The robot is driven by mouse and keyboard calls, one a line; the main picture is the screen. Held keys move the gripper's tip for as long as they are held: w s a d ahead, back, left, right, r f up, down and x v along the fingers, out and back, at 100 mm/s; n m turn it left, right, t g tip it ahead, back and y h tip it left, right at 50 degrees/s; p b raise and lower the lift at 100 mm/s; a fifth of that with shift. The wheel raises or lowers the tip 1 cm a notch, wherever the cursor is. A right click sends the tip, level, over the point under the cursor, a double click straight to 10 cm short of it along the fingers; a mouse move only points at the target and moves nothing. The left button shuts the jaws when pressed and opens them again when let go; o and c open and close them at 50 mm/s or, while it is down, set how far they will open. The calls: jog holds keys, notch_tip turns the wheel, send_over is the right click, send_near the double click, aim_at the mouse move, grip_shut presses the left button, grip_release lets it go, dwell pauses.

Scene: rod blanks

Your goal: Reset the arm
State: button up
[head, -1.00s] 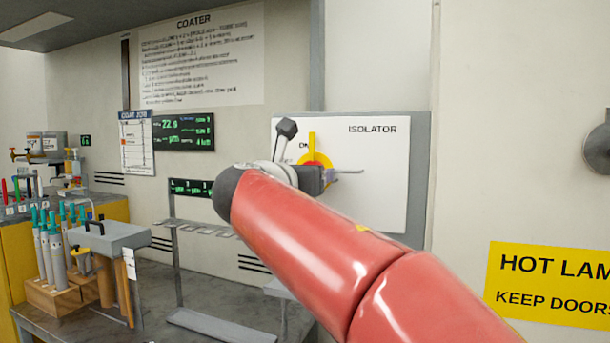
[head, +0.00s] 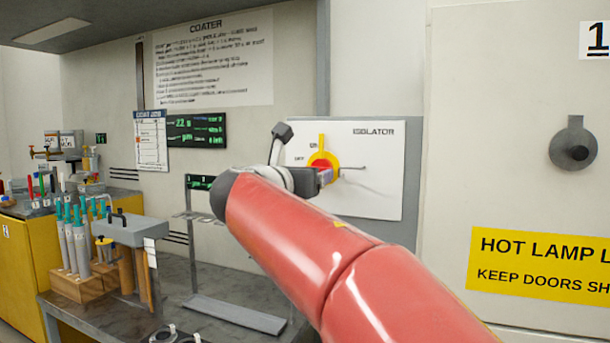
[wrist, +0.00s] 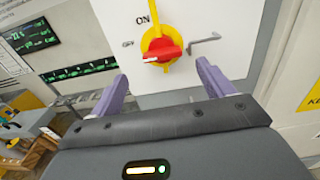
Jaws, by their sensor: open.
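My gripper (wrist: 158,92) is open and empty, its two purple fingers spread in front of the isolator panel (wrist: 230,25) in the wrist view. The isolator's red handle (wrist: 163,53) on its yellow surround sits beyond and between the fingertips, apart from them. The handle lies roughly sideways, its white mark toward the OFF label. In the head view my gripper (head: 326,177) is at the end of my red arm, close to the isolator panel (head: 375,190), and partly covers the red and yellow switch.
A bench (head: 180,270) holds a wooden rack (head: 85,285) of teal-topped rods at the left. A cabinet door with a round knob (head: 573,150) and a yellow hot lamp sign (head: 540,265) is at the right.

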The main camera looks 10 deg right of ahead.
jog(key=shift+w, duration=0.1)
jog(key=s+d+f+m+g+y, duration=0.35)
jog(key=s+f+m, duration=0.4)
jog(key=f, duration=0.25)
jog(key=s+d+f+m+g+y, duration=0.2)
jog(key=s+d+f+m+g, duration=0.15)
jog(key=s+f+m, duration=0.55)
jog(key=s+a+f+m+g+y, duration=0.1)
jog(key=s+a+f+m+y, duration=0.1)
jog(key=s+f+m, duration=0.4)
jog(key=s+a+f+m+g+y, duration=0.1)
jog(key=s+a+f+m+y, duration=0.2)
jog(key=s+f+m, duration=0.3)
notch_tip(320, 180, down, 5)
jog(key=shift+s+a+r, duration=0.2)
jog(key=shift+s+a, duration=0.5)
jog(key=shift+s, duration=0.45)
